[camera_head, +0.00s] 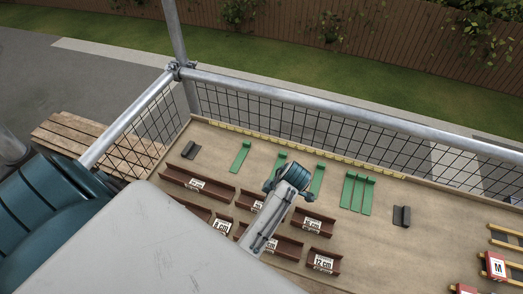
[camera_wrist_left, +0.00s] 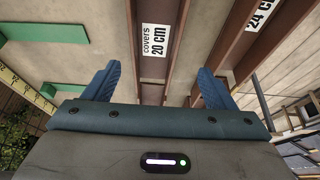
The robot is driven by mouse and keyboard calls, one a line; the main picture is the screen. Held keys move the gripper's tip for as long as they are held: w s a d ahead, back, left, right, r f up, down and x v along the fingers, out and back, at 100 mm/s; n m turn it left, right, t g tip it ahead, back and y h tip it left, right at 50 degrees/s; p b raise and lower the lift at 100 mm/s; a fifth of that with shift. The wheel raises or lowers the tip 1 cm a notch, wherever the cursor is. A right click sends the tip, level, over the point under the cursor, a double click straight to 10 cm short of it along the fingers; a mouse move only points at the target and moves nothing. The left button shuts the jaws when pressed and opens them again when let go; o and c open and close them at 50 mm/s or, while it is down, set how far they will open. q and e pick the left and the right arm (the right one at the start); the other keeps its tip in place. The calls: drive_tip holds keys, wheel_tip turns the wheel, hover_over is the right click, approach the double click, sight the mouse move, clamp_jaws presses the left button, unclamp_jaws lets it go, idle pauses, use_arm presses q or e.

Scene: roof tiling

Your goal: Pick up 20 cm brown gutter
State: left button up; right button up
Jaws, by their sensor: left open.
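The brown gutter with the "covers 20 cm" label (camera_wrist_left: 153,68) runs up the middle of the left wrist view, below and between my left gripper's fingers. My left gripper (camera_wrist_left: 157,84) is open, with one blue finger to each side of the gutter and nothing held. In the head view my left wrist hangs over the rows of brown gutters and hides part of them. A partly covered gutter (camera_head: 244,197) lies beside my wrist there; its label is too small to read. My left fingertips cannot be made out in the head view.
A gutter labelled 24 cm (camera_wrist_left: 240,22) lies at the right in the wrist view. Other brown gutters, such as one labelled 12 cm (camera_head: 323,263), lie close by. Green strips (camera_head: 357,192) lie behind them. A mesh rail (camera_head: 330,128) bounds the far edge.

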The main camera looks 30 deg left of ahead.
sight(252, 202)
use_arm(q)
drive_tip(key=shift+w+a+f, duration=0.1)
drive_tip(key=shift+a+f, duration=0.05)
drive_tip(key=shift+f, duration=0.15)
drive_tip(key=shift+w+f, duration=0.15)
drive_tip(key=shift+f, duration=0.2)
drive_tip(key=b+x, duration=0.4)
drive_tip(key=shift+a, duration=0.2)
drive_tip(key=shift+a+f+b, duration=0.15)
drive_tip(key=shift+f+b, duration=0.05)
drive_tip(key=shift+b, duration=0.1)
drive_tip(key=shift+a, duration=0.1)
drive_tip(key=c, duration=0.9)
drive_tip(key=shift+c, duration=1.1)
drive_tip(key=shift+r, duration=0.15)
use_arm(e)
drive_tip(key=f, duration=0.1)
drive_tip(key=w+f, duration=0.1)
drive_tip(key=f, duration=0.2)
drive_tip(key=shift+w+d+f, duration=0.15)
drive_tip(key=shift+w+f, duration=0.1)
drive_tip(key=shift+f, duration=0.1)
